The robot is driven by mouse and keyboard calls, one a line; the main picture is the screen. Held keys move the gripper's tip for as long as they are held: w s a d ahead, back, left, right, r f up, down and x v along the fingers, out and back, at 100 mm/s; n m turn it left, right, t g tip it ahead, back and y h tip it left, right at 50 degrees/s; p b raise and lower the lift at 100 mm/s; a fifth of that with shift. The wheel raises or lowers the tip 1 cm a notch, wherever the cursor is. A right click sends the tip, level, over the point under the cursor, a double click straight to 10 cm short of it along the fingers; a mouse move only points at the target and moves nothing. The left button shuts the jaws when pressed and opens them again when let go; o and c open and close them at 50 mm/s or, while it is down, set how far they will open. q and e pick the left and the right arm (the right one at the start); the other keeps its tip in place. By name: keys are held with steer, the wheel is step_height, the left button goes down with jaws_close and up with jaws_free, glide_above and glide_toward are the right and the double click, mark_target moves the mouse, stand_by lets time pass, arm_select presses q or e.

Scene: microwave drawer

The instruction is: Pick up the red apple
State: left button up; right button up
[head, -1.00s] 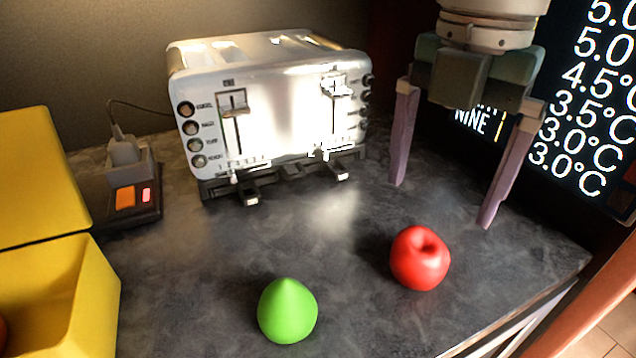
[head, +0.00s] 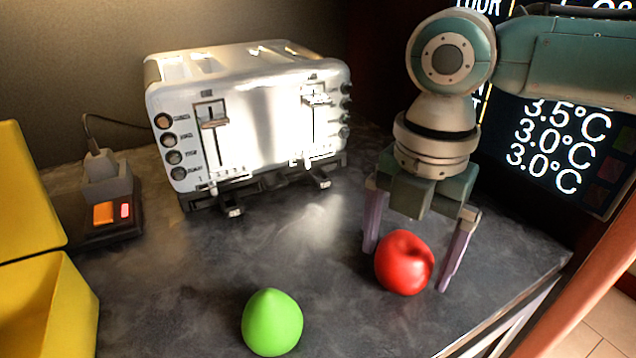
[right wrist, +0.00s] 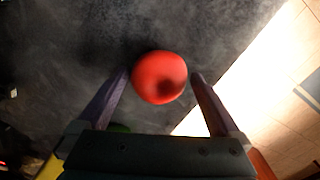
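The red apple (head: 404,262) stands on the dark countertop, right of the green pear-like fruit. My right gripper (head: 408,268) has come down over it from above. Its purple fingers are spread wide, one on the apple's left and one on its right. In the right wrist view the apple (right wrist: 159,77) lies just ahead of and between the open fingertips (right wrist: 160,76). I see gaps on both sides there, so the fingers do not grip it. My left gripper is not in view.
A green fruit (head: 272,322) stands at the front middle. A white toaster (head: 255,120) is at the back. A yellow box (head: 45,310) is at the left, near a power strip (head: 112,215). The counter's edge runs close on the right.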

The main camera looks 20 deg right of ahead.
steer(key=c, duration=1.4)
steer(key=shift+o, duration=0.2)
steer(key=shift+r, duration=0.1)
